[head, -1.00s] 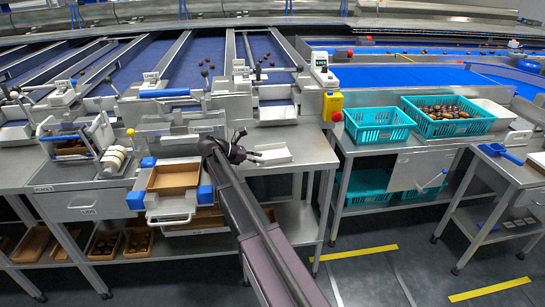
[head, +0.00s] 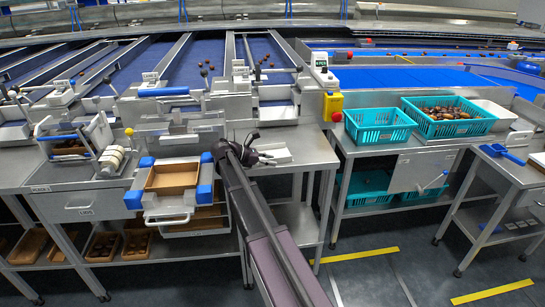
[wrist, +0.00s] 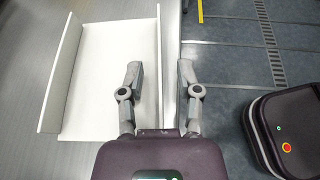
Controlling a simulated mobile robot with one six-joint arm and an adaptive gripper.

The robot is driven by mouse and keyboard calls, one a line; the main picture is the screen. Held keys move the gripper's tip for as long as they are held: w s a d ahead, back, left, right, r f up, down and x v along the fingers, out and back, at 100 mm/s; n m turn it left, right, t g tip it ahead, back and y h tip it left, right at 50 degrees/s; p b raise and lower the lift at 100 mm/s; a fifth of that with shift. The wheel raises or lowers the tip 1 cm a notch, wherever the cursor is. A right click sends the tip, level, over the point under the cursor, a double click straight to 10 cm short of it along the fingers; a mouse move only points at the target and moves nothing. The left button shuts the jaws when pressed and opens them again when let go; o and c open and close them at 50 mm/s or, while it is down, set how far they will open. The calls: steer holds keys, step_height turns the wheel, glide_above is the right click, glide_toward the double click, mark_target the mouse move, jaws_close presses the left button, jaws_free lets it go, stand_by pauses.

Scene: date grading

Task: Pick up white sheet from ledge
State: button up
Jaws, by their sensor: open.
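A white sheet (head: 274,153) with raised side edges, like a shallow tray, lies on the steel bench beside the blue-handled drawer unit. In the wrist view the white sheet (wrist: 100,85) fills the left part, with upright walls on its left and right sides. My gripper (wrist: 160,75) is open and empty. In the wrist view its fingers appear on either side of the sheet's right wall, near the bench edge; I cannot tell the height between them. In the head view my gripper (head: 262,157) partly covers the sheet's left side.
A brown box (head: 172,177) sits in the blue-handled unit to the left. A grey post with a yellow and red switch (head: 333,106) stands behind right. Teal crates (head: 378,124) stand on the right bench. Open floor (wrist: 235,75) lies beyond the bench edge.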

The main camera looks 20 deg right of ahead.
jaws_close()
steer(key=shift+r, duration=0.25)
step_height(320, 180, up, 3)
steer(key=p, duration=0.3)
steer(key=shift+s+r+p, duration=0.15)
steer(key=shift+r+p, duration=0.2)
steer(key=shift+p, duration=0.2)
steer(key=s+a, duration=0.5)
steer(key=s, duration=1)
steer(key=shift+a+r+p, duration=0.2)
steer(key=shift+r+p, duration=0.2)
steer(key=shift+p, duration=0.05)
steer(key=shift+w+r, duration=0.1)
